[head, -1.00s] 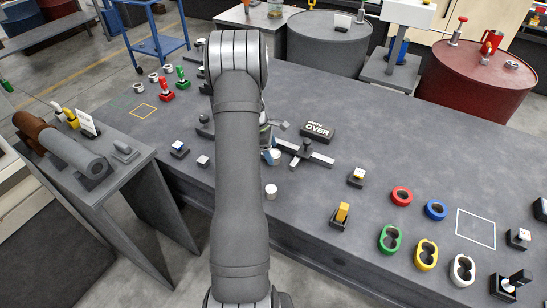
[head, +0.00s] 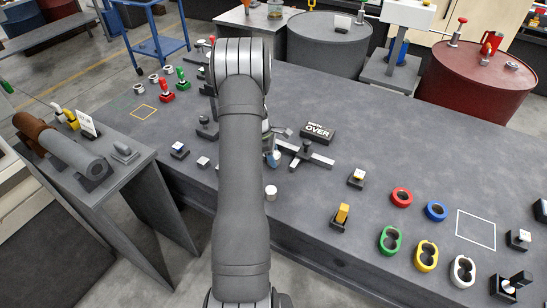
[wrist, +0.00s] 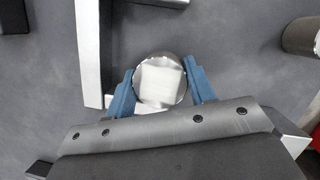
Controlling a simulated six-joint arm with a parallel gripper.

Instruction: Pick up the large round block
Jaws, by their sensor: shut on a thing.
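The round block (wrist: 160,80) is pale and metallic with a bright, squarish patch on its top. In the wrist view it sits between the two blue fingers of my gripper (wrist: 161,90), which are shut on its sides. In the head view my arm hides most of my gripper (head: 272,158), and only a bit of blue finger shows to the right of the arm. The block is mostly hidden there. I cannot tell whether it is clear of the table.
A dark and silver slide gauge (head: 306,156) lies close by, right of my gripper. A small white cylinder (head: 271,192) stands nearer the table's front edge. A black "OVER" sign (head: 318,133) lies behind.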

